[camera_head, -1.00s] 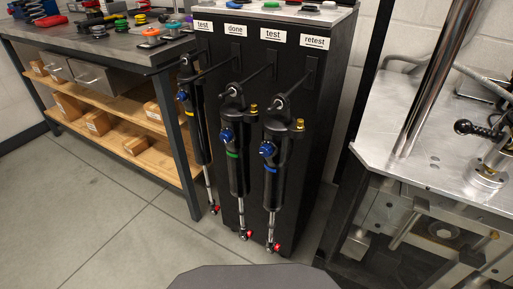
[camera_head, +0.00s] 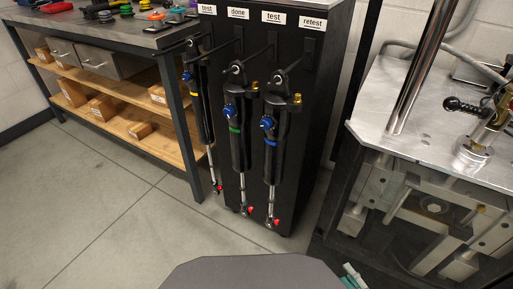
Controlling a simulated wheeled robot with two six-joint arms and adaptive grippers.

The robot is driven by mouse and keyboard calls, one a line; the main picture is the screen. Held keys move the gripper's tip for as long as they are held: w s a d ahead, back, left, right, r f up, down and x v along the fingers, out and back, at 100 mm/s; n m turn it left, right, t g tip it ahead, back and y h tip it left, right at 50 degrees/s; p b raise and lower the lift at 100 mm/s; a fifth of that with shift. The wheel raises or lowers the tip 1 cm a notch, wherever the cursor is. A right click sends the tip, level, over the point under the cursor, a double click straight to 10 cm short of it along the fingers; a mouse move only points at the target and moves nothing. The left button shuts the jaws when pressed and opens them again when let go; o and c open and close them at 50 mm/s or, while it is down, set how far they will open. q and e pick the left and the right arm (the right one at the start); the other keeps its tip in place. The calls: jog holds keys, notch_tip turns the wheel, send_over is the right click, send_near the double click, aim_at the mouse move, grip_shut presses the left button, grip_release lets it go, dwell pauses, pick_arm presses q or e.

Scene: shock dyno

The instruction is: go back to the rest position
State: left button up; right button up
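Three black shock absorbers hang from pegs on a dark rack: one with a yellow ring (camera_head: 203,112) at the left, one with a green ring (camera_head: 240,140) in the middle, and one with a blue ring (camera_head: 270,150) at the right. Their rods point down and end in red-marked eyes. A small part of my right gripper (camera_head: 353,277), teal and pale, shows at the bottom edge, below the shocks and apart from them. Most of it is cut off, so its fingers cannot be judged. My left gripper is out of view.
The rack (camera_head: 318,110) carries labels test, done, test and retest; no shock hangs under retest. A workbench (camera_head: 120,42) with shelves and boxes stands at the left. A metal dyno table (camera_head: 395,110) with a column stands at the right. The floor (camera_head: 100,200) in front is clear.

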jog(key=s+d+f+m+g+h, duration=0.1)
jog(key=s+d+m+g+h, duration=0.2)
jog(key=m, duration=0.5)
jog(key=s+d+f+m+g+h, duration=0.1)
jog(key=d+f+m+g+h, duration=0.2)
jog(key=m, duration=0.5)
jog(key=s+a+r+m+g+y, duration=0.2)
jog(key=s+a+r+m+g, duration=0.35)
jog(key=s+a, duration=0.4)
pick_arm(q)
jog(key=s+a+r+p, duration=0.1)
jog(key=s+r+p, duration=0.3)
jog(key=p, duration=1.2)
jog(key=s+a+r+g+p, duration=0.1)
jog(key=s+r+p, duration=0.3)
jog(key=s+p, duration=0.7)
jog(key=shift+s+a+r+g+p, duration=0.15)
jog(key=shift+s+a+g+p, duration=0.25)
jog(key=shift+p, duration=2.05)
pick_arm(e)
jog(key=s+r, duration=0.3)
jog(key=s, duration=0.5)
jog(key=s+d+r, duration=0.1)
jog(key=s+r, duration=0.3)
jog(key=s, duration=0.3)
jog(key=shift+s+d+g+h, duration=0.3)
jog(key=shift+s+g+h, duration=0.1)
jog(key=shift+g, duration=0.05)
